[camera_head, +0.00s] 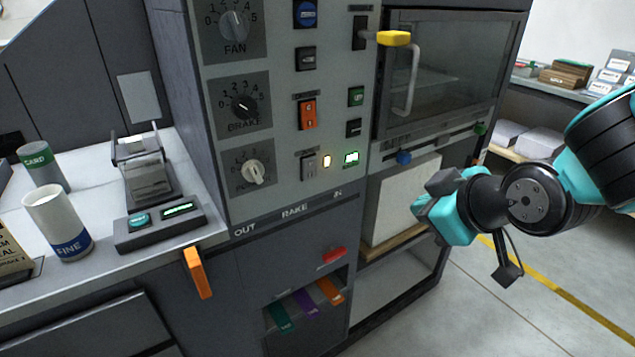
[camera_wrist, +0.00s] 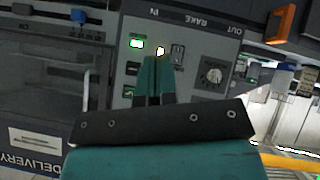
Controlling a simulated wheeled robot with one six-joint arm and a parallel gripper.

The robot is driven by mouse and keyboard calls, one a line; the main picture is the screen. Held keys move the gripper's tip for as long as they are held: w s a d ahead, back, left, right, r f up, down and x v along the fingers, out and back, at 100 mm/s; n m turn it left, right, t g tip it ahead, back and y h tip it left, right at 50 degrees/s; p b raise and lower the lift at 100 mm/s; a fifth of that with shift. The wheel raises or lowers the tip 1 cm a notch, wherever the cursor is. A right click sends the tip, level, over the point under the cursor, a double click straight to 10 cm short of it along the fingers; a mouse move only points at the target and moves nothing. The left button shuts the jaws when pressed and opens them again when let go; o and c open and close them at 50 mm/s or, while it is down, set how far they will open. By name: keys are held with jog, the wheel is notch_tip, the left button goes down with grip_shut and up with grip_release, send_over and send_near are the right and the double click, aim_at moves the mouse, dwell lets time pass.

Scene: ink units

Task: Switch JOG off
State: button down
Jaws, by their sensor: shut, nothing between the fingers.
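The grey control panel (camera_head: 285,190) carries several switches whose small labels I cannot read, so I cannot tell for sure which is JOG. An orange switch (camera_head: 307,113) is above the rocker. My teal gripper (camera_head: 424,206) is shut and empty, right of the panel and apart from it. Its fingers (camera_wrist: 154,62) point toward the panel.
Knobs marked FAN (camera_head: 234,25) and BRAKE (camera_head: 244,107), and a lower knob (camera_head: 253,172), lie left of the switches. A yellow-tipped lever (camera_head: 394,38) and a door handle (camera_head: 412,80) stick out at upper right. An orange handle (camera_head: 198,272) juts out at lower left.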

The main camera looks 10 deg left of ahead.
jog(key=w+a+f+n+t+y+b, duration=0.1)
jog(key=a+f+n+t+y+b, duration=0.1)
jog(key=n, duration=0.5)
jog(key=w+a+f+n+t+y+b, duration=0.2)
jog(key=a+f+n+t+y, duration=0.1)
jog(key=a+n, duration=0.4)
jog(key=t+y, duration=0.1)
jog(key=y, duration=0.1)
jog(key=shift+w+f+n+y, duration=0.15)
jog(key=shift+w+n+y, duration=0.15)
jog(key=shift+n, duration=0.1)
